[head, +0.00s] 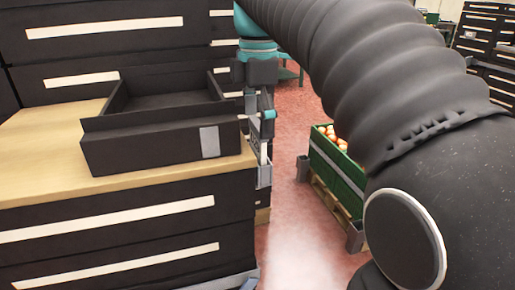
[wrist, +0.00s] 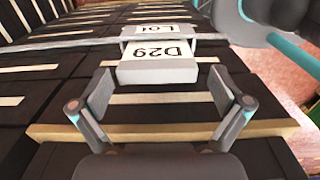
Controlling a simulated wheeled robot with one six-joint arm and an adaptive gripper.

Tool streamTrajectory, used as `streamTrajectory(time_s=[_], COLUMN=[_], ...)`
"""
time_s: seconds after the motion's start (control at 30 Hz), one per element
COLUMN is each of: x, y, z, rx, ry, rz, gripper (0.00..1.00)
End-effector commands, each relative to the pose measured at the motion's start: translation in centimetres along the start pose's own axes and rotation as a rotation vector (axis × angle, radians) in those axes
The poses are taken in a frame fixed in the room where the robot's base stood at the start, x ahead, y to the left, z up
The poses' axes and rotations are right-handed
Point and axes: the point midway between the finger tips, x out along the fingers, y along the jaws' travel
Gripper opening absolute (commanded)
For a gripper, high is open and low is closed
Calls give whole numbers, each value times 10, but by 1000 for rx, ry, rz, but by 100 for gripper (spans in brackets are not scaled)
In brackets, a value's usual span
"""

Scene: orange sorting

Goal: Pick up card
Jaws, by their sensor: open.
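A white card marked "D29" (wrist: 158,52) shows upside down in the wrist view, on the face of a pale grey block. Behind it is a second white label (wrist: 162,30), also upside down and hard to read. My gripper (wrist: 160,88) is open, with one finger on each side below the card. The fingers look empty, and I cannot tell how far the card is beyond their tips. In the head view my gripper (head: 264,125) hangs beside the right end of the wooden top, partly hidden by the cabinet edge. The card cannot be made out there.
A black open box (head: 150,148) with a grey label patch stands on the wooden top (head: 40,160) of a black drawer cabinet (head: 120,225). A green crate of oranges (head: 335,170) stands on a pallet to the right. Red floor between them is clear.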

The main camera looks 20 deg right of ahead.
Motion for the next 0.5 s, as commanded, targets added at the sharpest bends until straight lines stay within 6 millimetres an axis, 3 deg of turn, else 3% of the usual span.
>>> streamTrajectory(time_s=[0.3,0.5], x=[40,51], y=[3,3], z=[0,0], rx=[-2,-2], ry=[0,0], rz=[-2,0], gripper=[100,100])
